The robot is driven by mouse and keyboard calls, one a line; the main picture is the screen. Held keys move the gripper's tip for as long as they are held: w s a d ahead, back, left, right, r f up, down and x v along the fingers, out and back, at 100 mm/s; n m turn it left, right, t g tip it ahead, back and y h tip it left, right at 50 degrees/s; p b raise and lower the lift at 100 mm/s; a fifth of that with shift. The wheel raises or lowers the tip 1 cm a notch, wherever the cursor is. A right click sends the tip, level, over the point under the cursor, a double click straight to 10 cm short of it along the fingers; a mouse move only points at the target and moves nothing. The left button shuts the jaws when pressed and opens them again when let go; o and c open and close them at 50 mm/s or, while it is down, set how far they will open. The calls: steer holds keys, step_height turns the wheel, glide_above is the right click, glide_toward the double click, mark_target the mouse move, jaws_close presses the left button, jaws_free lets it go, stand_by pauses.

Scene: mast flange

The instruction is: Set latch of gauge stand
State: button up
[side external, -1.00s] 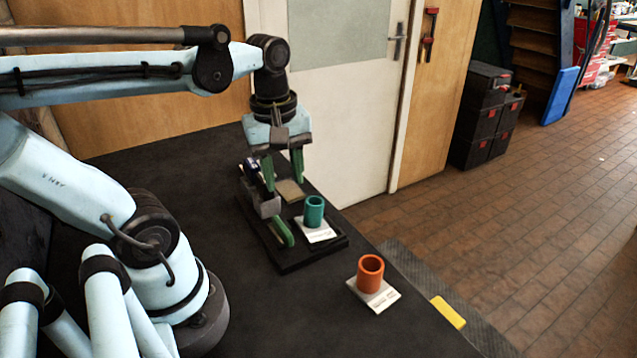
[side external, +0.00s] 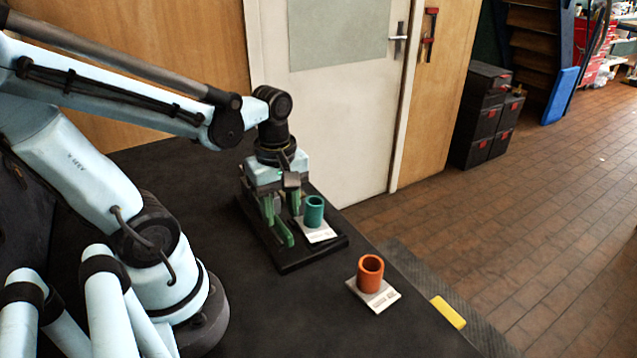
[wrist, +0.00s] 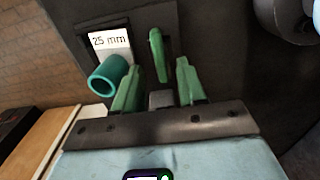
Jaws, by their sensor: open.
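The gauge stand (side external: 300,262) is a black rectangular base on the dark bench. It carries a green latch lever (side external: 284,234), which also shows in the wrist view (wrist: 157,55) just beyond my fingertips. A teal ring or tube (side external: 314,211) stands on a white card on the base; the wrist view shows the card (wrist: 108,42) reading "25 mm". My gripper (side external: 282,212) is open, pointing down over the stand. In the wrist view its green fingers (wrist: 158,68) are on either side of the lever's line, with a grey block (wrist: 161,99) between them. Contact with the lever is unclear.
An orange tube (side external: 370,273) stands on its own white card at the right, off the stand. The teal tube is close beside one finger. A yellow piece (side external: 447,313) lies at the bench edge. The dark bench in front of the stand is clear.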

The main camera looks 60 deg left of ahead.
mark_target(282, 225)
steer(key=shift+f, duration=2)
steer(key=shift+c, duration=0.3)
jaws_close()
